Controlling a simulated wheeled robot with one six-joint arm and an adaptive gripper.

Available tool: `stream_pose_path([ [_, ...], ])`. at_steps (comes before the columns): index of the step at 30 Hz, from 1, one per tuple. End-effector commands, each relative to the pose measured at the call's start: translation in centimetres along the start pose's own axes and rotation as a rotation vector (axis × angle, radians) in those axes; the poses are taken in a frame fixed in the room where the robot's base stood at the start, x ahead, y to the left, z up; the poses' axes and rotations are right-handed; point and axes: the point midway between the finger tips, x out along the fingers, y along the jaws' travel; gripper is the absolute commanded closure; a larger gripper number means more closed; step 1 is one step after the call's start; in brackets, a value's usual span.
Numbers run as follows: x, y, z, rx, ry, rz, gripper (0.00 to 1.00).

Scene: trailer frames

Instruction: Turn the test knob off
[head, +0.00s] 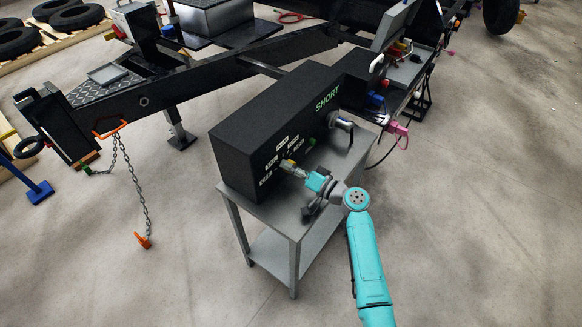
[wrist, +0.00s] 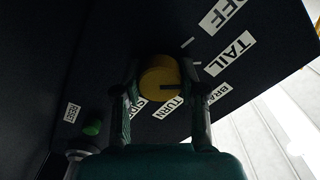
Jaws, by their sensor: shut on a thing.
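The test knob (wrist: 160,77) is a round yellow knob with a dark line across its face, on the front panel of a black test box (head: 262,118). Labels around it in the wrist view read OFF, TAIL, TURN and others partly hidden. The dark line's exact setting is hard to tell. My gripper (wrist: 160,88) has a finger on each side of the knob and is shut on it. In the head view my gripper (head: 294,169) reaches the panel from the right and hides most of the knob.
A green button (wrist: 93,127) sits beside a RESET label. The box shows green SHORT text (head: 327,97) and stands on a grey metal table (head: 283,226). A connector plug (head: 341,122) is on its right side. The black trailer frame (head: 170,82) lies behind. The floor in front is clear.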

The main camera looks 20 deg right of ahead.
Motion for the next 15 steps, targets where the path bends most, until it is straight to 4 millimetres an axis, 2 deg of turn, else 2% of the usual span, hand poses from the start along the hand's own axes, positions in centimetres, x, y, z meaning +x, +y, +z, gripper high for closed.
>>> stream_pose_path([
  [15,-0.05,0.12,0.20,-0.078,-0.003,0.002,0.94],
])
